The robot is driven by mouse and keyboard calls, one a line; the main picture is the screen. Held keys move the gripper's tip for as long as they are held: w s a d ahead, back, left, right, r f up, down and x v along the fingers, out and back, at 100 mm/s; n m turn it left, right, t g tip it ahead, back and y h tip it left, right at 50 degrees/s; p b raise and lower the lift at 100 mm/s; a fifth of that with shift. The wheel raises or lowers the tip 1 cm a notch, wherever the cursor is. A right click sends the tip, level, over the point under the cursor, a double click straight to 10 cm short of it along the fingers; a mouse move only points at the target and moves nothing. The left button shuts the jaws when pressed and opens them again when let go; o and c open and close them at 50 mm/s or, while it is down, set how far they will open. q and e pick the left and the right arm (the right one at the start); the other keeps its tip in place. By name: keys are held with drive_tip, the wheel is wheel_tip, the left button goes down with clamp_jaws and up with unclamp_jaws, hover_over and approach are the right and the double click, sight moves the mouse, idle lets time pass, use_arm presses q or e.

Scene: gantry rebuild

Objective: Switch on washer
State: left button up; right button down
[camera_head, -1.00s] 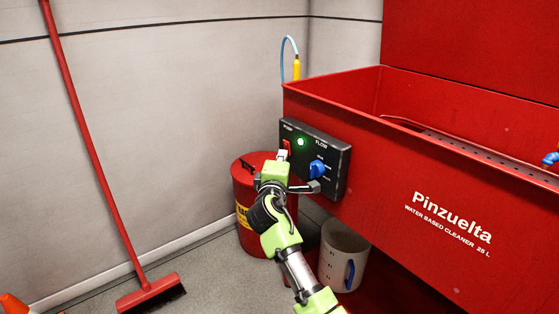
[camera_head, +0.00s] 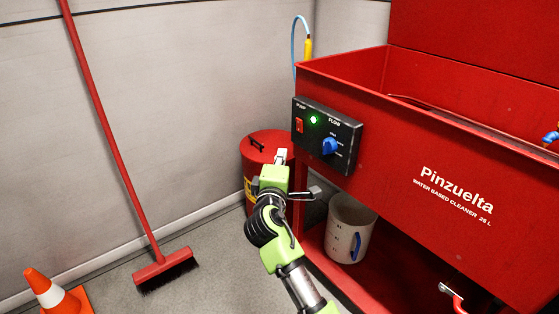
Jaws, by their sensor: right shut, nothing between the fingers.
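The red washer (camera_head: 440,150), lettered Pinzuelta, fills the right side. Its black control panel (camera_head: 347,165) is on the left end of the front face. The panel has a red pump switch (camera_head: 299,126), a lit green lamp (camera_head: 313,120) and a blue flow knob (camera_head: 329,146). My right gripper (camera_head: 281,157) is shut and empty, below and left of the panel and apart from the switch. My left gripper is out of view.
A red bin (camera_head: 262,143) stands behind my right gripper. A white jug (camera_head: 349,228) sits under the washer. A red broom (camera_head: 112,150) leans on the wall at left, and an orange cone (camera_head: 42,287) stands at lower left. A red tap handle (camera_head: 454,297) shows at lower right.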

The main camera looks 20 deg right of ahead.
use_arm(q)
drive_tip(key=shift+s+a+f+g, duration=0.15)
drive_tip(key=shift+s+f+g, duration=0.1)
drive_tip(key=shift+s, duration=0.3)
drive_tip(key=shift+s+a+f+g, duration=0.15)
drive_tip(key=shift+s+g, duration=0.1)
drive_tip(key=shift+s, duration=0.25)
use_arm(e)
drive_tip(key=shift+v, duration=1.25)
drive_tip(key=shift+f, duration=0.2)
